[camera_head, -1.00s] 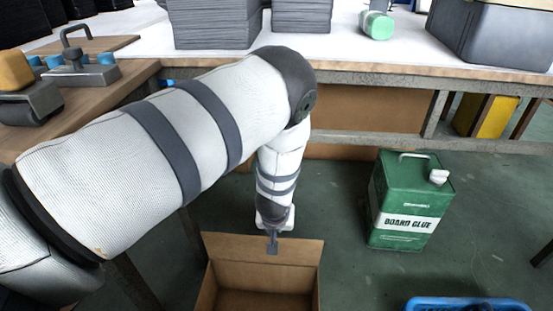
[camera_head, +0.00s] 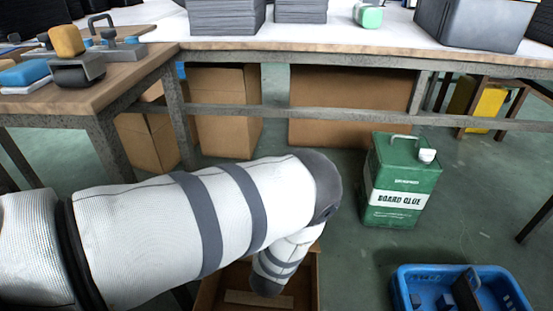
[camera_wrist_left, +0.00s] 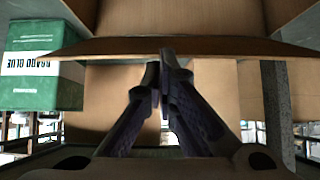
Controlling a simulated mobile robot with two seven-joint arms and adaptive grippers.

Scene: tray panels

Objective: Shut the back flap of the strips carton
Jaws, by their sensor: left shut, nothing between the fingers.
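The open brown strips carton (camera_head: 314,285) stands on the floor at the bottom of the head view, mostly covered by my left arm. A paler cardboard piece (camera_head: 258,298) shows low inside it; I cannot tell whether it is a flap. The back flap is hidden behind my arm in the head view. In the left wrist view a cardboard panel (camera_wrist_left: 100,46), which looks like the flap, crosses nearly edge-on. My left gripper (camera_wrist_left: 163,62) is shut and empty, its tips close to that panel; contact is unclear. My right gripper is out of view.
A green board glue can (camera_head: 402,182) stands on the floor right of the carton. A blue crate (camera_head: 410,272) with dark parts is at the lower right. Cardboard boxes (camera_head: 350,105) stand under the workbench (camera_head: 330,52). A wooden table (camera_head: 110,95) is at the left.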

